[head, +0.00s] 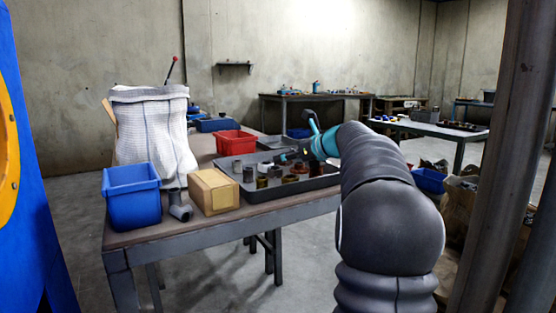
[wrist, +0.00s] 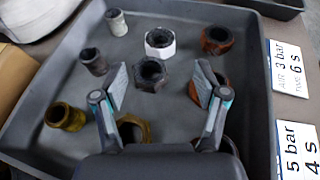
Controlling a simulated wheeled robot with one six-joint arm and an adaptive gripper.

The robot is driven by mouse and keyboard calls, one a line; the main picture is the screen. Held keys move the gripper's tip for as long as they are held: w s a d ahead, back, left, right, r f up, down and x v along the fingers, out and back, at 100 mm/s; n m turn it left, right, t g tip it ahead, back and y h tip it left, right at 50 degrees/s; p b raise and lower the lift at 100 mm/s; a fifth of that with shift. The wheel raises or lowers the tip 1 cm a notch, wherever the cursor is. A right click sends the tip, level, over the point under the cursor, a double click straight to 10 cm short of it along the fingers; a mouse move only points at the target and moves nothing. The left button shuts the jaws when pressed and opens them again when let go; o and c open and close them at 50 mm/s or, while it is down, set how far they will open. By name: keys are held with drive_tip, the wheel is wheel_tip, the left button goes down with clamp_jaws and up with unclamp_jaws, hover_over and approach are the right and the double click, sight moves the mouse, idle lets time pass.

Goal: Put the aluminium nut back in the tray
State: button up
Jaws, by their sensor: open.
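The dark grey tray (wrist: 55,78) lies under my gripper (wrist: 161,80) and holds several nuts and fittings. A pale silvery-white hex nut (wrist: 160,42), the one that looks most like aluminium, lies in the tray beyond my fingertips. A dark grey nut (wrist: 151,75) shows between my two spread fingers, below them. My gripper is open, with nothing held between the fingers. A brass nut (wrist: 132,128) lies nearer, partly hidden by my gripper. A rusty ring is partly behind the right finger. The tray also shows on the table in the head view (head: 262,194).
A cardboard box (head: 214,192), a grey pipe fitting (head: 180,207) and a blue bin (head: 132,198) stand left of the tray. A red bin (head: 236,143) and a white sack (head: 150,135) are behind. Printed cards (wrist: 290,66) lie by the tray's right edge.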

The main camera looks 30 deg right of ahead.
drive_tip(key=shift+v, duration=1.05)
